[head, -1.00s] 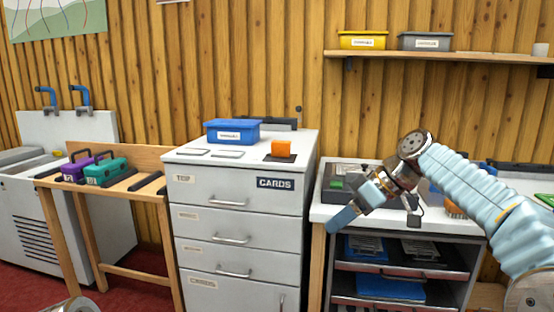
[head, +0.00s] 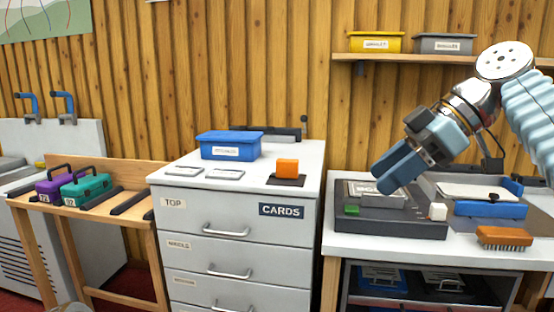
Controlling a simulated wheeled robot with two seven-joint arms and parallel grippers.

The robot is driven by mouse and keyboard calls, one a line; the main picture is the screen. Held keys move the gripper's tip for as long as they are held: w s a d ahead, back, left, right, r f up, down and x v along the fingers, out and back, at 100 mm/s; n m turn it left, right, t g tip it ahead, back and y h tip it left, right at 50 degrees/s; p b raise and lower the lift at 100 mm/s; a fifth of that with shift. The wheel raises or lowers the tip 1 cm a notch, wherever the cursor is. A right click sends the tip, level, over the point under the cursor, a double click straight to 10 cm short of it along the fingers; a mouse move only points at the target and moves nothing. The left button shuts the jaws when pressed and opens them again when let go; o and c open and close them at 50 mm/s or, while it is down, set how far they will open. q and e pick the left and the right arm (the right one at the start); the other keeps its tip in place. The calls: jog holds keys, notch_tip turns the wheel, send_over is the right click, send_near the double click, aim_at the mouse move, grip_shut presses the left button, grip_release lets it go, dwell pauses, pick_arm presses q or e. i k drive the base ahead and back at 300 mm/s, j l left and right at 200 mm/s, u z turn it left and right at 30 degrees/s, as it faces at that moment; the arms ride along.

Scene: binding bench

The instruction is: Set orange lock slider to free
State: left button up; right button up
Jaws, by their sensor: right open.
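The orange lock slider (head: 288,168) is a small orange block on a dark plate (head: 287,181) on top of the grey drawer cabinet, towards its right side. My right gripper (head: 398,168) is open and hangs over the bench to the right of the cabinet, above a dark grey device. It is well apart from the slider, and its fingers point down to the left. I see nothing between the fingers. My left gripper is out of view.
A blue lidded box (head: 228,146) and two small plates stand left of the slider. The dark grey device (head: 391,219) has a green and a white button. A brush (head: 504,237) lies at right. A wooden stand (head: 82,205) holds purple and teal cases.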

aim_at(289, 169)
jog(key=i+j, duration=0.1)
jog(key=i, duration=0.4)
jog(key=i+j, duration=0.1)
jog(key=i, duration=0.4)
